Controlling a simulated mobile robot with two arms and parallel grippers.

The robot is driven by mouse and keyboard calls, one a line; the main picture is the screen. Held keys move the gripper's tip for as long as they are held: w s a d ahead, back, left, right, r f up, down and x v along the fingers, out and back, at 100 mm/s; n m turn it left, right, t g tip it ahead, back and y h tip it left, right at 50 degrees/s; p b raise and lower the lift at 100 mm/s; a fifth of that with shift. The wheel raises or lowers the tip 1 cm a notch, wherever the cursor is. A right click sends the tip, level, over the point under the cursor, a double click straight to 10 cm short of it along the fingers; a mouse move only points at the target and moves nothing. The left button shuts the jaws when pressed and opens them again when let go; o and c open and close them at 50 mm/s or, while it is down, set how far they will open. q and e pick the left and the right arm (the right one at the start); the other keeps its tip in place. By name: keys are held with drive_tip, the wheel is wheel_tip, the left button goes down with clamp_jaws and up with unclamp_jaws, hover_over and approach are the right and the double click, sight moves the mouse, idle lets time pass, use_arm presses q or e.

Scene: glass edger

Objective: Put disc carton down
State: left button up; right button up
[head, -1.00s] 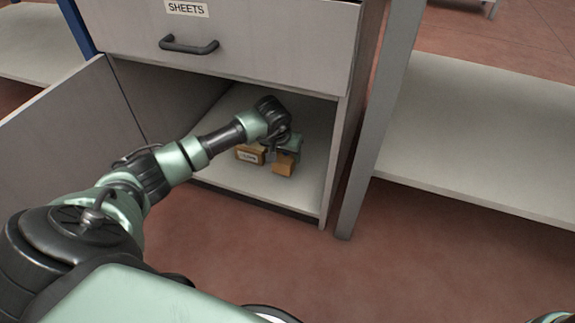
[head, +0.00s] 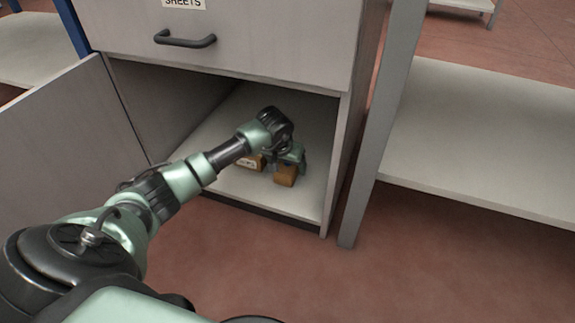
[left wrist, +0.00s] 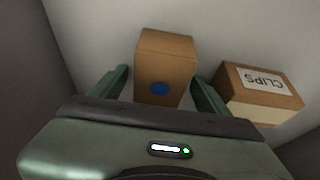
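The disc carton (left wrist: 165,65), a brown box with a blue dot, stands on the floor of the open cabinet compartment. In the head view the carton (head: 286,175) shows below my left gripper (head: 284,160). In the left wrist view the fingers of my left gripper (left wrist: 160,80) are spread on either side of the carton. A gap shows at the left finger; the right finger is close to the carton's side, and I cannot tell if it touches. My right gripper is not in view.
A box labelled CLIPS (left wrist: 260,88) stands just right of the right finger in the wrist view. A closed drawer (head: 220,40) is above the compartment. The open cabinet door (head: 60,150) is at left. A grey shelf (head: 480,130) stands at right.

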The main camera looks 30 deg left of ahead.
sight(284, 170)
use_arm(q)
drive_tip(key=shift+r, duration=0.1)
drive_tip(key=p+v, duration=0.5)
drive_tip(key=v, duration=0.2)
drive_tip(key=shift+p, duration=0.3)
drive_tip(key=shift+s+r, duration=0.15)
drive_tip(key=shift+r, duration=0.15)
